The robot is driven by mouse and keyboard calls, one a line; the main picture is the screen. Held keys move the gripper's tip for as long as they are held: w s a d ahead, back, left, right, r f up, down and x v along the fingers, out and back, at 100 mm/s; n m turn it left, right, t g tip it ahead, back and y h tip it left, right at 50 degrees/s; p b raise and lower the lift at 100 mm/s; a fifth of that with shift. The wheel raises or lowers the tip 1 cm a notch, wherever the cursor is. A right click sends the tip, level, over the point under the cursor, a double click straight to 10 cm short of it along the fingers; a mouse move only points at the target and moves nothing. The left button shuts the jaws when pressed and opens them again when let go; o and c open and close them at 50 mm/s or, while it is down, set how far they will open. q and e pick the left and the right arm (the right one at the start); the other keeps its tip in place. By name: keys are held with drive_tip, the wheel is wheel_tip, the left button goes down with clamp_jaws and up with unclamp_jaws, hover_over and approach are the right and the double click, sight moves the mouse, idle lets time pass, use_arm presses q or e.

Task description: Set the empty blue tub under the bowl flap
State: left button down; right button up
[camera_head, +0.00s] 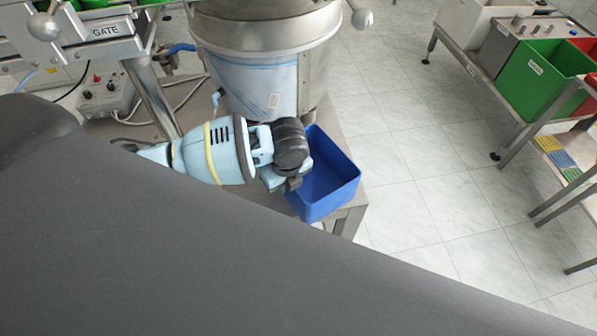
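The blue tub (336,200) is upright at the front corner of the metal stand, and its visible inside is empty. My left gripper (288,183) is at the tub's left rim. Its fingers are partly hidden by the wrist, so I cannot tell whether they grip the rim. The metal bowl (265,30) stands behind the tub, with a clear bluish panel (258,88) on its lower drum. I cannot make out the flap for certain. My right gripper is not in view.
The metal stand (349,222) ends just right of the tub. A control box (107,97) with cables and a rail marked GATE (104,30) are at upper left. A green bin (545,82) stands on a bench at right. Tiled floor between is clear.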

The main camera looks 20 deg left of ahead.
sight(311, 173)
use_arm(q)
drive_tip(key=w, duration=0.4)
drive_tip(key=shift+w+d+f, duration=0.15)
drive_tip(key=shift+w+f, duration=0.15)
drive_tip(key=shift+w, duration=0.55)
drive_tip(key=shift+w+b, duration=0.35)
drive_tip(key=shift+w, duration=0.15)
drive_tip(key=shift+s+f, duration=0.1)
drive_tip(key=shift+f, duration=1.6)
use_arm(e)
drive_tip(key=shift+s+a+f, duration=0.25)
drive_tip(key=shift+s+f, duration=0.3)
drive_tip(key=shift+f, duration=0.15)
use_arm(q)
drive_tip(key=shift+f, duration=0.2)
drive_tip(key=c, duration=1.6)
unclamp_jaws()
drive_tip(key=shift+c, duration=0.2)
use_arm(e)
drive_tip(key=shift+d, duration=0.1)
use_arm(q)
drive_tip(key=shift+r, duration=0.1)
